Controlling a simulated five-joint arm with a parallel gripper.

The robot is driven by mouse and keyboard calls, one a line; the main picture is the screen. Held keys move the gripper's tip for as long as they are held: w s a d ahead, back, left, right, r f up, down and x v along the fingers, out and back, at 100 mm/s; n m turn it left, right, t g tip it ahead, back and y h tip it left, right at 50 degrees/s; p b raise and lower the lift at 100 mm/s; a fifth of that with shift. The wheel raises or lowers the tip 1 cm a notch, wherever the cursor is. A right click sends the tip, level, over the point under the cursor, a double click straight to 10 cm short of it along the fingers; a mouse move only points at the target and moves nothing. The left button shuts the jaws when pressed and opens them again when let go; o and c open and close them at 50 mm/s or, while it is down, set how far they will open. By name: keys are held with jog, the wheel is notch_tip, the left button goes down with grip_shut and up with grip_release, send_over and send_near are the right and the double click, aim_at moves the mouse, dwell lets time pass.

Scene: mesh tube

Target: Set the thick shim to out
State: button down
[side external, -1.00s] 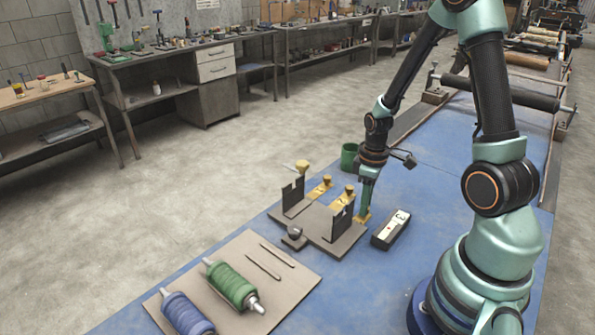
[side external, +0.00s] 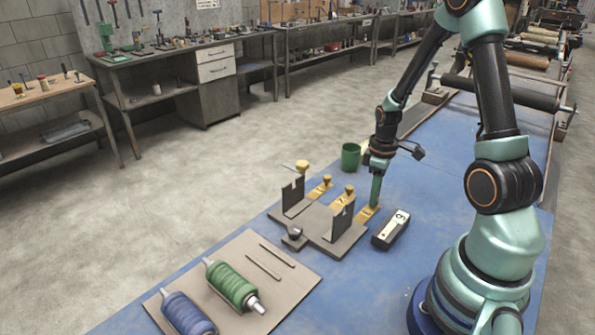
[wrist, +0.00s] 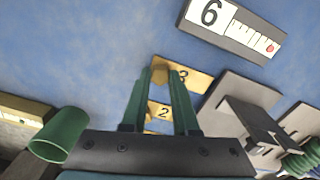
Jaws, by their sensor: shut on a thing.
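A brass shim marked 3 (wrist: 196,76) lies flat on the blue table beside the grey fixture (side external: 318,229); it also shows in the side view (side external: 366,213). I take it for the thick shim, though its thickness cannot be judged. My gripper (side external: 375,203) points down at this shim. In the wrist view, my gripper (wrist: 160,79) has its two green fingers on either side of the shim's round knob, shut on it. The fingers hide part of the knob and plate. A second brass shim marked 2 (wrist: 161,116) shows between the fingers, nearer the camera.
A black gauge box (side external: 392,231) reading 6 stands right of the fixture. A green cup (side external: 350,157) stands behind. A board (side external: 285,290) with green and blue rollers lies in front. The blue table to the right is open.

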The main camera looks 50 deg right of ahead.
jog(key=c, duration=0.7)
grip_release()
jog(key=shift+d, duration=0.15)
jog(key=shift+o, duration=0.2)
notch_tip(320, 180, up, 12)
jog(key=shift+r, duration=0.1)
jog(key=a+r+m+t, duration=0.1)
jog(key=a+r+t, duration=0.1)
jog(key=a, duration=0.4)
jog(key=a+r+m+t, duration=0.1)
jog(key=a+r, duration=0.4)
jog(key=a, duration=0.2)
jog(key=a+r+m+t, duration=0.1)
jog(key=a+r+t, duration=0.1)
jog(key=a+r, duration=0.2)
jog(key=a, duration=0.3)
jog(key=shift+t, duration=0.3)
